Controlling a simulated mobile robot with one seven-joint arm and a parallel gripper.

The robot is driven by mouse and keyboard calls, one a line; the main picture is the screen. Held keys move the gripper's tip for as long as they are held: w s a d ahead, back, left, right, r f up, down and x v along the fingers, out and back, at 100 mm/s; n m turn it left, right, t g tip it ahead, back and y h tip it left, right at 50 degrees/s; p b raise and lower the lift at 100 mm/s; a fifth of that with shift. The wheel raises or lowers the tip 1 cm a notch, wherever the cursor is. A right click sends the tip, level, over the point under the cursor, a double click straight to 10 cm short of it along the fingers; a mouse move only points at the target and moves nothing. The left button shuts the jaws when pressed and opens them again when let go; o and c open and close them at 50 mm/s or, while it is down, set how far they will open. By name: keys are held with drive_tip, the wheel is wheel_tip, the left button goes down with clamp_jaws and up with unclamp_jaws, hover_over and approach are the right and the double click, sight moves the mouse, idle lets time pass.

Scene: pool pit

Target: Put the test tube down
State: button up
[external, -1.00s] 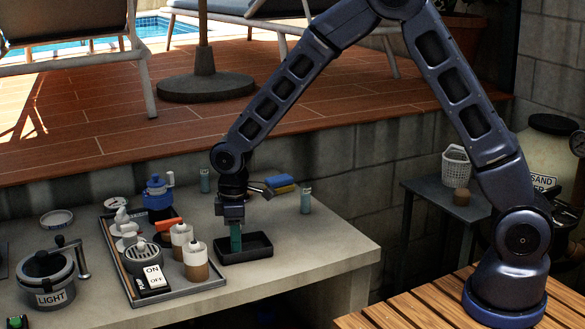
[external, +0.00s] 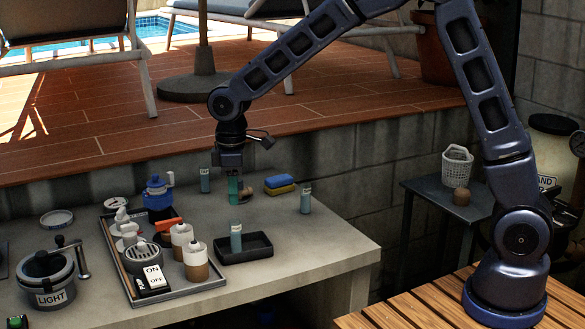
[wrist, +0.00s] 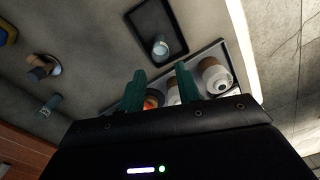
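A blue-grey test tube (external: 236,238) with a pale cap stands upright in the small black tray (external: 262,250), close to its left end. In the wrist view the tube (wrist: 160,48) shows inside the tray (wrist: 180,42), clear of my fingers. My gripper (external: 233,190) is above and behind the tray, apart from the tube. In the wrist view its two green fingers (wrist: 159,88) are spread with nothing between them, so it is open and empty. Similar tubes stand at the back of the counter (external: 205,180) and at its right (external: 305,198).
A grey tray (external: 190,290) with bottles and an ON/OFF box stands left of the black tray. Blue and yellow sponges (external: 280,184) lie behind it. A round brown item (external: 245,195) is beside my fingers. The counter right of the black tray is clear.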

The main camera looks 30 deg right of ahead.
drive_tip(key=s+d+r+m+t, duration=0.1)
drive_tip(key=d+r+m, duration=0.1)
drive_tip(key=d+r, duration=0.5)
drive_tip(key=s+d+r+m, duration=0.1)
drive_tip(key=d+r+m, duration=0.15)
drive_tip(key=d, duration=0.75)
drive_tip(key=s+d+r+m+t, duration=0.1)
drive_tip(key=d+r+m, duration=0.1)
drive_tip(key=d+r, duration=0.5)
drive_tip(key=s+d+m+t, duration=0.2)
drive_tip(key=s+d+m, duration=0.5)
drive_tip(key=s+d, duration=1.1)
drive_tip(key=d, duration=0.3)
drive_tip(key=shift+s+d+r+t, duration=0.2)
drive_tip(key=shift+s+r+t, duration=0.1)
drive_tip(key=shift+s, duration=0.1)
drive_tip(key=o, duration=0.4)
drive_tip(key=shift+c, duration=0.2)
